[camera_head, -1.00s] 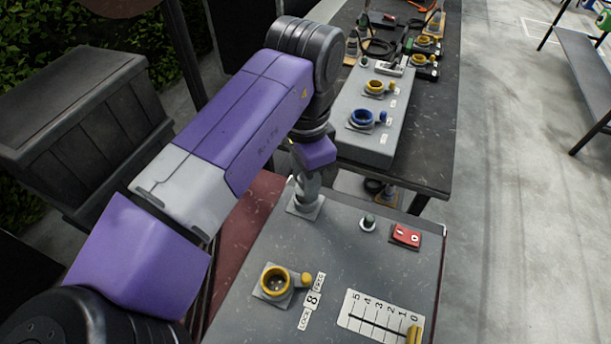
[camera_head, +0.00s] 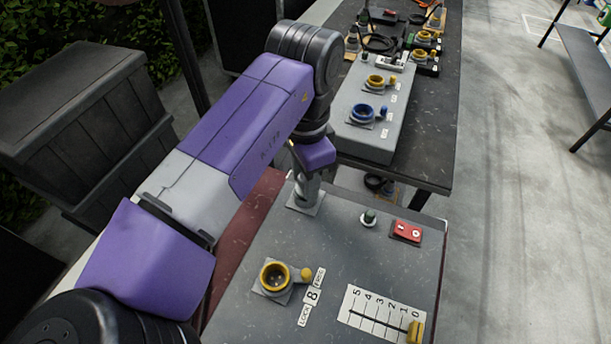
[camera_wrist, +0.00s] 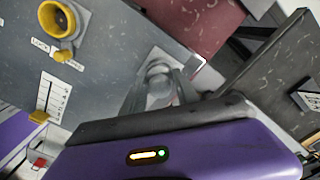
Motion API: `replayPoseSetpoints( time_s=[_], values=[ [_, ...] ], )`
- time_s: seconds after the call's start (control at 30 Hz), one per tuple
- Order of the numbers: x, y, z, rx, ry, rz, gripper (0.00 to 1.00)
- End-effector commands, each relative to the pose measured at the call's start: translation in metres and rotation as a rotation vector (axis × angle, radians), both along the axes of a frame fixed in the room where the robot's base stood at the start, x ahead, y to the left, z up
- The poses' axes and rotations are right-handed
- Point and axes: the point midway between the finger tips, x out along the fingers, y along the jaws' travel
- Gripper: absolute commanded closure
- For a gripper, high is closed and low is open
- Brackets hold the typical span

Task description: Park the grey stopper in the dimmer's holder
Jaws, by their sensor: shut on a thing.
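The dimmer (camera_head: 350,255) is a grey box with a slider scale, a red switch and a yellow ring socket. Its holder, a light square plate (camera_head: 312,209), is at the far left of its top; it also shows in the wrist view (camera_wrist: 186,60). My gripper (camera_head: 306,186) is right over this plate. In the wrist view my gripper (camera_wrist: 160,84) has its fingers closed on the grey stopper (camera_wrist: 159,69), whose rounded top shows between them. The stopper is at the plate; its lower end is hidden, so I cannot tell how deep it sits.
The yellow ring socket (camera_head: 275,277) has a small knob beside it. The slider knob (camera_head: 415,331) is at 0. A dark-tipped button (camera_head: 369,217) and the red switch (camera_head: 406,232) stand right of my gripper. Another grey box (camera_head: 372,135) is on the table behind.

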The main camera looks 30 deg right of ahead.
Motion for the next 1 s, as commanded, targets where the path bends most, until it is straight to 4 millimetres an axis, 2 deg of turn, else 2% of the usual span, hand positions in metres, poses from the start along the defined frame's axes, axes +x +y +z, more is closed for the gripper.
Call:
replayPoseSetpoints(
  time_s=[0.23,0.27,0.37,0.6,0.67,0.7,1.0],
  values=[
    [-0.0001,0.0001,-0.0046,0.000,0.000,0.000,1.00],
    [-0.0001,0.0001,-0.0041,0.000,0.000,0.000,0.60],
    [-0.0001,0.0001,-0.0039,0.000,0.000,0.000,0.40],
    [-0.0001,0.0000,-0.0039,0.000,0.000,0.000,0.38],
    [-0.0001,-0.0001,-0.0040,0.000,0.000,0.000,0.27],
    [-0.0001,-0.0001,-0.0040,0.000,0.000,0.000,0.24],
    [-0.0001,-0.0001,-0.0035,0.000,0.000,0.000,0.24]
  ],
)
